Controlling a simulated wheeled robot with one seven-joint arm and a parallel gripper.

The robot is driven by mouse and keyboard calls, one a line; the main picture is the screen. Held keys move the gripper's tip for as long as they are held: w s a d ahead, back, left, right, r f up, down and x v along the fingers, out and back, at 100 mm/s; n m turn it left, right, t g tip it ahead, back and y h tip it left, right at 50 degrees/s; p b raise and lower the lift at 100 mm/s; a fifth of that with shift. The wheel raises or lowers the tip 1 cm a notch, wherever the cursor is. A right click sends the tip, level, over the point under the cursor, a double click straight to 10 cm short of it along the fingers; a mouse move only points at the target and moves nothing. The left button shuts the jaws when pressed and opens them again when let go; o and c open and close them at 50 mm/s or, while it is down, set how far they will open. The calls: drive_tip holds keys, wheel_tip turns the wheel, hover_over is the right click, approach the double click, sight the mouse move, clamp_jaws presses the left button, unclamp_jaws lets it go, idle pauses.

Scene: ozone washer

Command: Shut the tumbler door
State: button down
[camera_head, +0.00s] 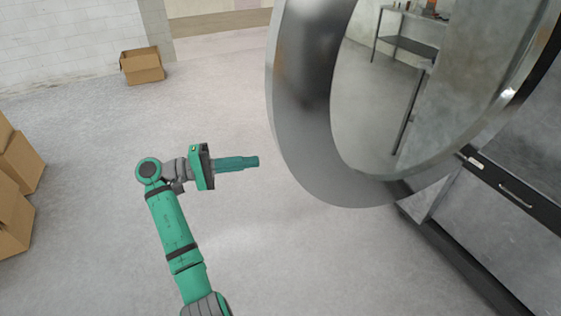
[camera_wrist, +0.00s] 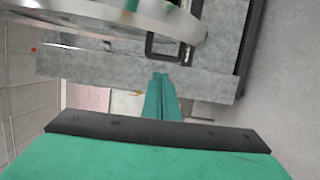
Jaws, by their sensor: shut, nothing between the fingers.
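The tumbler door (camera_head: 303,95) is a large round metal ring with a clear middle. It stands swung open in the upper right of the head view, out from the grey machine (camera_head: 505,215). In the wrist view a curved metal rim, which looks like the door (camera_wrist: 110,14), crosses the top, with a dark handle-like bracket (camera_wrist: 165,47) below it. My green gripper (camera_head: 256,161) is shut and empty. It points right, toward the door's lower left rim, and appears apart from it. Its fingers show in the wrist view (camera_wrist: 161,97).
An open cardboard box (camera_head: 142,68) stands on the floor by the white wall. More boxes (camera_head: 15,180) are at the left edge. A metal table (camera_head: 410,42) shows through the door's middle. The floor around my arm is clear.

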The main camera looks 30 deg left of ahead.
drive_tip(key=w+d+r+m, duration=0.1)
drive_tip(key=d+r, duration=0.2)
drive_tip(key=d, duration=0.6)
drive_tip(key=shift+d+r+g, duration=0.2)
drive_tip(key=shift+d+g, duration=0.2)
drive_tip(key=shift+s, duration=0.1)
